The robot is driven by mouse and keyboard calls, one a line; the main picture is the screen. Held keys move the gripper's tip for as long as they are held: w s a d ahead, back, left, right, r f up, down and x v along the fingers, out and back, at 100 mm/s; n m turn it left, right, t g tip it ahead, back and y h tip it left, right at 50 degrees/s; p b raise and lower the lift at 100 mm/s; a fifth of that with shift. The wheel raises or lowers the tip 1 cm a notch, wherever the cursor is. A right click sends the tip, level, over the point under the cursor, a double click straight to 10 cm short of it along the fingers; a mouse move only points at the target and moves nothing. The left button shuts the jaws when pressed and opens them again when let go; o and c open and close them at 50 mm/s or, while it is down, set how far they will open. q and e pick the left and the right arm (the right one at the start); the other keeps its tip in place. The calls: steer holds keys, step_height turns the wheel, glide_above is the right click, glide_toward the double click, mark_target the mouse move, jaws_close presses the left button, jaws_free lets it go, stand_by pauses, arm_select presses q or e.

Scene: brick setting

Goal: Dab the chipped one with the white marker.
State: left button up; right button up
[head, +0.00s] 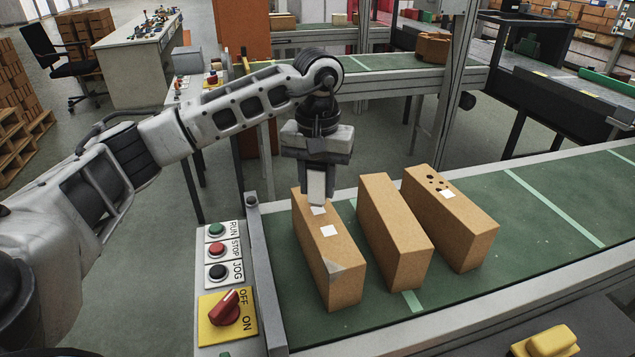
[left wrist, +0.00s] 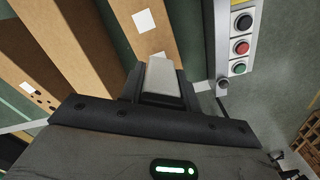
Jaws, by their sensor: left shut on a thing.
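Three tan bricks stand in a row on the green conveyor. The left brick (head: 341,282) has a grey broken-looking front corner and two white patches on top; it also shows in the left wrist view (left wrist: 182,38). The middle brick (head: 393,228) looks plain. The right brick (head: 470,228) has several dark holes and one white patch. My left gripper (head: 317,178) is shut on the pale block-like white marker (head: 316,188), pointing down over the far end of the left brick, beside a patch. I cannot tell whether its tip touches. My right gripper is out of view.
The green conveyor belt (head: 570,189) runs off to the right, clear beyond the bricks. A button panel (head: 217,262) with a red switch stands at its left end. A yellow piece (head: 545,342) is at the front right.

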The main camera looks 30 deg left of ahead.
mark_target(318, 166)
arm_select(q)
steer(key=shift+r+p, duration=0.9)
steer(key=shift+r, duration=1.75)
